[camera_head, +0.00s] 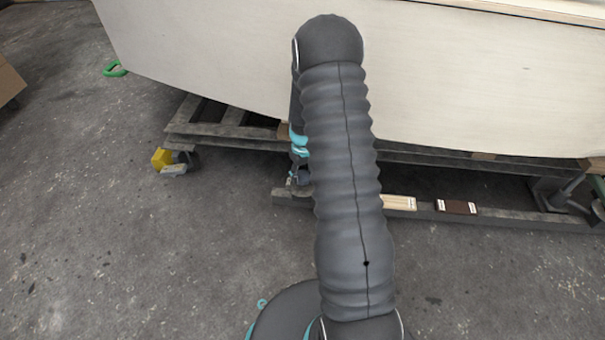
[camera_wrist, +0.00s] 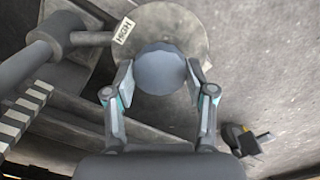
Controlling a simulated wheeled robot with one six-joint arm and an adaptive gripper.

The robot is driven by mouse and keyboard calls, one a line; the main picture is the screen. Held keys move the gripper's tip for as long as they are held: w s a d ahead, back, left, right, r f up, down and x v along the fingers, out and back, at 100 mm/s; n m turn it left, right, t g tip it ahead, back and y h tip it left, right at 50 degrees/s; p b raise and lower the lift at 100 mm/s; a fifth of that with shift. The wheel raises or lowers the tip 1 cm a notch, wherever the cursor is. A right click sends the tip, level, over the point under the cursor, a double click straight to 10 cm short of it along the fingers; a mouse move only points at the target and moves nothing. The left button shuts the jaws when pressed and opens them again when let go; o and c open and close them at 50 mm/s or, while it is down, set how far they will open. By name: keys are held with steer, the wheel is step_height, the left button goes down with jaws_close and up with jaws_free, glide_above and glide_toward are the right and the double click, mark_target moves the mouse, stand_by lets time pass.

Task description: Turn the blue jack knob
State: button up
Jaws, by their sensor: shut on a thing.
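The blue jack knob (camera_wrist: 160,70) shows in the wrist view as a faceted, grey-blue round knob. It sits in front of a round grey plate (camera_wrist: 192,28) that has a white label reading "HIGH" (camera_wrist: 124,30) at its upper left. My gripper (camera_wrist: 160,79) is shut on the knob, with one finger pad against its left side and one against its right. In the head view my arm hides most of the gripper and I cannot make out the knob clearly.
The pale plywood hull (camera_head: 210,50) rests above a weathered timber cradle (camera_head: 235,140). A pale slatted piece (camera_head: 400,203) and a dark brown piece (camera_head: 456,207) lie on the lower beam. Open concrete floor (camera_head: 90,210) is at left.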

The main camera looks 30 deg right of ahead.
mark_target(303, 175)
steer(key=o, duration=1.2)
steer(key=shift+w+r, duration=0.1)
steer(key=shift+w, duration=0.1)
steer(key=shift+c, duration=0.2)
steer(key=shift+s, duration=0.1)
step_height(303, 175, up, 12)
